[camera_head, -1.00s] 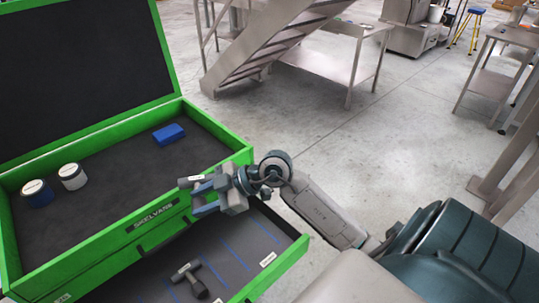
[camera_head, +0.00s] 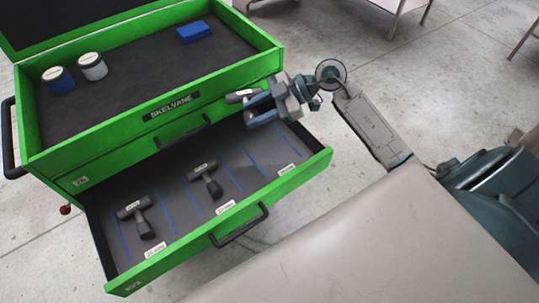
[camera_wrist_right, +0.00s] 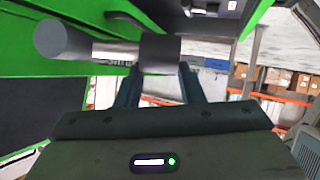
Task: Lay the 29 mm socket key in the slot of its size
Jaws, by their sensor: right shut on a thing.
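My right gripper (camera_head: 252,108) is shut on a grey socket key (camera_head: 239,97) with a pale label, held above the back right part of the open drawer. In the right wrist view the key (camera_wrist_right: 108,50) lies crosswise at the fingertips (camera_wrist_right: 160,75); its size mark is not readable. The open green drawer (camera_head: 305,178) has a dark floor divided by blue lines, with white size labels along its front. One socket key (camera_head: 133,208) lies in the left part and another (camera_head: 203,170) near the middle. The right part is bare. My left gripper is not in view.
The green chest's top tray (camera_head: 130,105) holds two jars (camera_head: 93,66) and a blue block (camera_head: 193,31). Its front edge is close behind the held key. The drawer handle (camera_head: 240,228) sticks out at the front. A pale grey surface (camera_head: 350,250) fills the lower right.

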